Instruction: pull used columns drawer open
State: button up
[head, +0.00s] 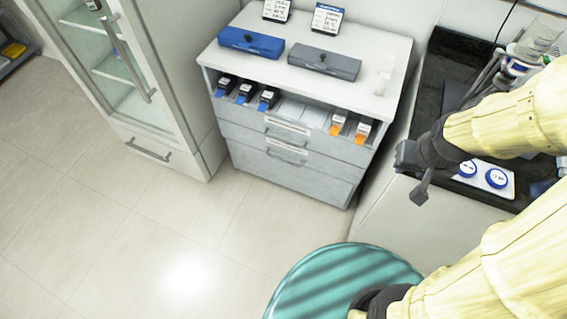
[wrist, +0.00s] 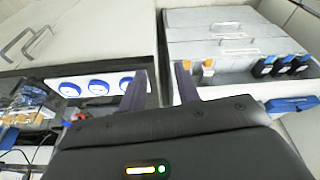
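The drawer cabinet (head: 290,175) stands ahead, left of my arm, with grey drawer fronts and bar handles. An upper handle (head: 288,126) and a lower handle (head: 286,153) show; these fronts look shut. No readable label tells which is the used columns drawer. The cabinet also shows inverted in the wrist view (wrist: 215,20), with a handle (wrist: 233,30). My gripper (head: 412,178) is right of the cabinet, apart from the handles. In the wrist view its two fingers (wrist: 163,85) are spread with nothing between them.
An open bay under the cabinet top holds blue-ended columns (head: 244,92) and orange-ended columns (head: 350,128). A blue box (head: 251,43) and grey box (head: 324,62) lie on top. A glass-door cabinet (head: 150,70) stands left, a teal round stool (head: 345,280) in front. The left floor is clear.

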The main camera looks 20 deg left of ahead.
aim_at(283, 160)
jog(key=w+a+f+n+t+y+b, duration=0.1)
jog(key=w+a+f+n+t+b, duration=0.3)
jog(key=f+b, duration=0.6)
jog(key=w+a+f+n+b, duration=0.3)
jog(key=w+f+b, duration=0.45)
jog(key=f, duration=0.45)
jog(key=w+a+f+n+t+y+b, duration=0.1)
jog(key=w+a+f+n+t+b, duration=0.25)
jog(key=f+b, duration=0.65)
jog(key=a+f+n+y+b, duration=0.3)
jog(key=a+f+n+b, duration=0.1)
jog(key=f+b, duration=0.3)
jog(key=a+f+n+t+y+b, duration=0.1)
jog(key=a+f+n+y+b, duration=0.2)
jog(key=a+f+b, duration=0.4)
jog(key=a+f+n+y+b, duration=0.2)
jog(key=a+f+n+b, duration=0.4)
jog(key=f+b, duration=0.3)
notch_tip(283, 160, down, 4)
jog(key=shift+w+a+r+y, duration=0.15)
jog(key=shift+a+y, duration=0.1)
jog(key=shift+y, duration=0.15)
jog(key=shift+t, duration=0.25)
